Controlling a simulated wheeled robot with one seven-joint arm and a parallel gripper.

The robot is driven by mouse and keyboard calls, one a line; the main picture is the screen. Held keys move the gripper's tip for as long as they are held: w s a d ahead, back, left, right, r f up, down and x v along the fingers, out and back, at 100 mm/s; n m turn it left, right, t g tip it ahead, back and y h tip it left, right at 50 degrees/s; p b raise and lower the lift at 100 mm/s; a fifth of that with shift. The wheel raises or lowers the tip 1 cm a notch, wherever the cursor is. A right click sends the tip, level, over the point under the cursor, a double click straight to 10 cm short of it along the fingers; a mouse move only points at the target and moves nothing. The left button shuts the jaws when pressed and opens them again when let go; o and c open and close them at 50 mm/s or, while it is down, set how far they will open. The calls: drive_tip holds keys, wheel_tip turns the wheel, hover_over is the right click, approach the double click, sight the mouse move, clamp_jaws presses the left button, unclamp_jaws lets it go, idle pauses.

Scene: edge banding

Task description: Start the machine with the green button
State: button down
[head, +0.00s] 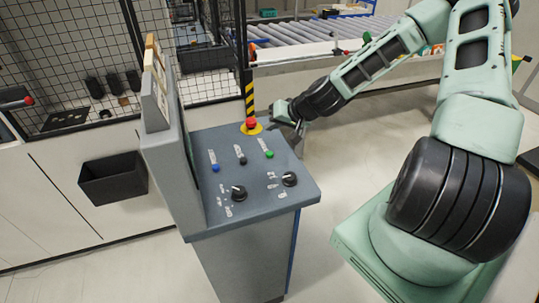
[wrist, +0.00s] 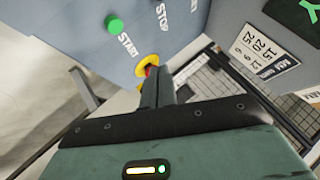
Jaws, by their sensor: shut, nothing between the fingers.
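The green button (head: 269,154) is on the top of the grey control panel (head: 222,203), at its right side in the head view. In the wrist view the green button (wrist: 114,24) is at the upper left, with the word START beside it. My gripper (head: 300,127) is at the panel's far right edge in the head view. In the wrist view my gripper (wrist: 158,78) has its fingers together, with nothing between them. The fingers are apart from the green button in the wrist view and cover part of the yellow and red emergency stop.
A red emergency stop (head: 251,123) on a yellow base stands at the panel's back edge. A blue button (head: 214,168), a black button (head: 241,160) and two black knobs are also on the panel. An upright screen housing (head: 172,150) rises at its left.

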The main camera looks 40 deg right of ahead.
drive_tip(key=b, duration=0.6)
hover_over(273, 156)
drive_tip(key=f, duration=0.7)
drive_tip(key=shift+a+f, duration=0.2)
drive_tip(key=shift+f, duration=0.2)
idle(0.9)
drive_tip(key=shift+f, duration=0.4)
